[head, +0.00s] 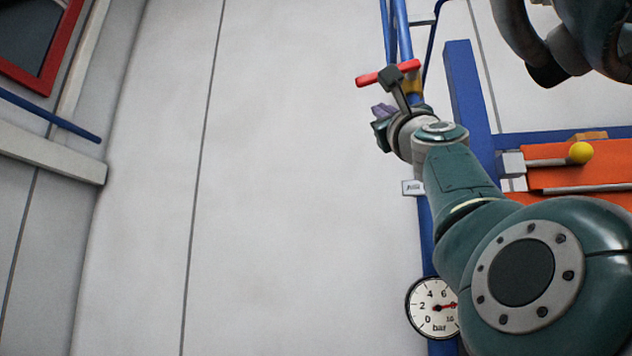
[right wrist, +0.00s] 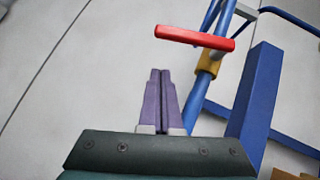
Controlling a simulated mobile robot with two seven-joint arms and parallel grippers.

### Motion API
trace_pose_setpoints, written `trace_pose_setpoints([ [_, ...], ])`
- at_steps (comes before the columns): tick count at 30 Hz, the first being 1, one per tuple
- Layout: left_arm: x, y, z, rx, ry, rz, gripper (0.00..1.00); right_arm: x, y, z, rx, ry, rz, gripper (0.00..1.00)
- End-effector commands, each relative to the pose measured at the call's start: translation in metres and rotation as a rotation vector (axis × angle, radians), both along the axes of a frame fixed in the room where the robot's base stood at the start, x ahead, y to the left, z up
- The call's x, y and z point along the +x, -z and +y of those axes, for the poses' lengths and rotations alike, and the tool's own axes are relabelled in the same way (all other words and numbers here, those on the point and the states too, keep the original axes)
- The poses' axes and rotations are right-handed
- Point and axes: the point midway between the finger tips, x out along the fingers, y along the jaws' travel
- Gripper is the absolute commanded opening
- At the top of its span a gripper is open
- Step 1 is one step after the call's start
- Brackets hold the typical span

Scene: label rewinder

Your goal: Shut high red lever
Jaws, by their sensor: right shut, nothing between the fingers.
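The red lever (head: 406,67) is a bar high on a blue pipe (head: 404,35), lying crosswise to the pipe. It also shows in the right wrist view (right wrist: 195,37), beside a brass-coloured valve body (right wrist: 210,66). In the head view, a dark part on a grey stem covers the lever's middle. My right gripper (head: 381,112) is just below the lever. Its purple fingers (right wrist: 160,72) are shut and empty. In the right wrist view their tips appear below the lever, apart from it in the picture. I cannot judge the depth between them. My left gripper is not in view.
A blue post (head: 468,100) stands right of the pipe, with an orange panel (head: 570,160) and yellow knob (head: 580,152) beyond. A pressure gauge (head: 430,306) is below. A red-framed window (head: 50,70) and blue bar (head: 50,113) are at left. The middle shows bare pale wall.

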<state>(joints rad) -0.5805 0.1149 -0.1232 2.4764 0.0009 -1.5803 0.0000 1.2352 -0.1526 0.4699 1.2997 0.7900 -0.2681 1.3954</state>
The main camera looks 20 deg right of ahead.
Motion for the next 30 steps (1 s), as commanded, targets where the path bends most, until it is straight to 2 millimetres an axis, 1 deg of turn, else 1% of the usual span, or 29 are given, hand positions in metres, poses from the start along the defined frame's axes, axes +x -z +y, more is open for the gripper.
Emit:
trace_pose_setpoints([
  [1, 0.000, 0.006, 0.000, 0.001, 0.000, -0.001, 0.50, -0.006, 0.009, 0.002, 0.006, -0.001, 0.000, 0.00],
  [6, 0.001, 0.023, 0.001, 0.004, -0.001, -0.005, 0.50, -0.028, 0.034, 0.008, 0.005, 0.003, 0.003, 0.00],
  [12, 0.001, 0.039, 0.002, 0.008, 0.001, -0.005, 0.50, -0.049, 0.052, 0.015, 0.003, 0.001, 0.002, 0.00],
  [18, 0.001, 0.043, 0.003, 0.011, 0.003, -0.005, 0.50, -0.058, 0.058, 0.017, 0.002, 0.003, 0.005, 0.00],
  [30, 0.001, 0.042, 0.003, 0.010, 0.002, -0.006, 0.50, -0.058, 0.057, 0.017, 0.001, 0.002, 0.005, 0.00],
])
